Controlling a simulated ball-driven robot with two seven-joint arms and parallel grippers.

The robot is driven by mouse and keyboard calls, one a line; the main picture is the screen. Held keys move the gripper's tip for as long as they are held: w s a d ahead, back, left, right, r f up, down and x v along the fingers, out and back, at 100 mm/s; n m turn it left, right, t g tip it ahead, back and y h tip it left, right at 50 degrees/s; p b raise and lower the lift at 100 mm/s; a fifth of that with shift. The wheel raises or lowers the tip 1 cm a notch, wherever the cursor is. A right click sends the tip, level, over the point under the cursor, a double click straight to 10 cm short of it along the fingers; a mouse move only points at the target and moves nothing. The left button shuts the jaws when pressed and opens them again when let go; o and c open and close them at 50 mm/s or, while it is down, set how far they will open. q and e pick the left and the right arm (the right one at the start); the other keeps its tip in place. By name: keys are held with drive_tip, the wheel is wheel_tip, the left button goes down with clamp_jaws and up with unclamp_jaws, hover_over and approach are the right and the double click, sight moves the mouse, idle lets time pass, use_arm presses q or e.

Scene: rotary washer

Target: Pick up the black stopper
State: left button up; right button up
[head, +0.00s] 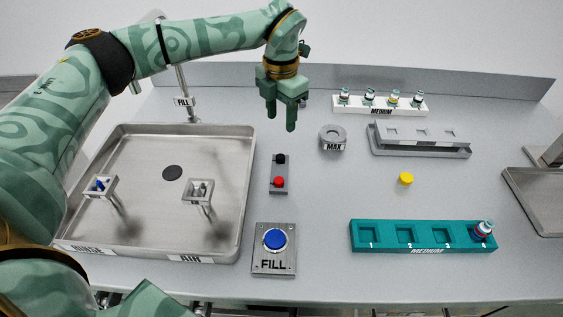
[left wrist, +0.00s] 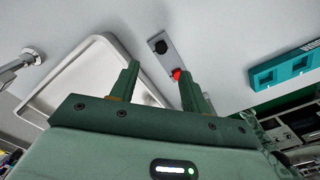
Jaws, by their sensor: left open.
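A small black round piece (head: 280,158), the likely black stopper, sits beside a red one (head: 279,182) on a narrow grey plate (head: 279,170) right of the basin. I cannot tell whether these are stoppers or buttons. In the left wrist view the black piece (left wrist: 160,46) shows beyond and between the fingers, with the red piece (left wrist: 177,74) close to the right finger's tip in the picture. My left gripper (head: 281,120) is open and empty, pointing down above and behind the plate, apart from the black piece. My right gripper is not in view.
A steel basin (head: 236,150) with a flat dark disc (head: 172,173) lies left. A blue FILL button (head: 274,239) is in front. A yellow cap (head: 406,178), MAX block (head: 333,137), grey rack (head: 420,151), white vial rack (head: 381,111) and teal tray (head: 387,248) stand right.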

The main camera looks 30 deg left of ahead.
use_arm(q)
drive_tip(key=b, duration=0.1)
hover_over(280, 156)
drive_tip(key=f, duration=0.6)
drive_tip(key=shift+w+f, duration=0.1)
drive_tip(key=shift+w, duration=0.3)
drive_tip(key=f, duration=0.1)
drive_tip(key=f+b, duration=0.1)
drive_tip(key=f, duration=0.1)
drive_tip(key=f+b, duration=0.1)
drive_tip(key=f, duration=0.1)
drive_tip(key=shift+s+f, duration=0.25)
drive_tip(key=shift+s, duration=0.15)
drive_tip(key=shift+d+r, duration=0.1)
drive_tip(key=shift+r, duration=0.05)
drive_tip(key=shift+c, duration=0.7)
clamp_jaws()
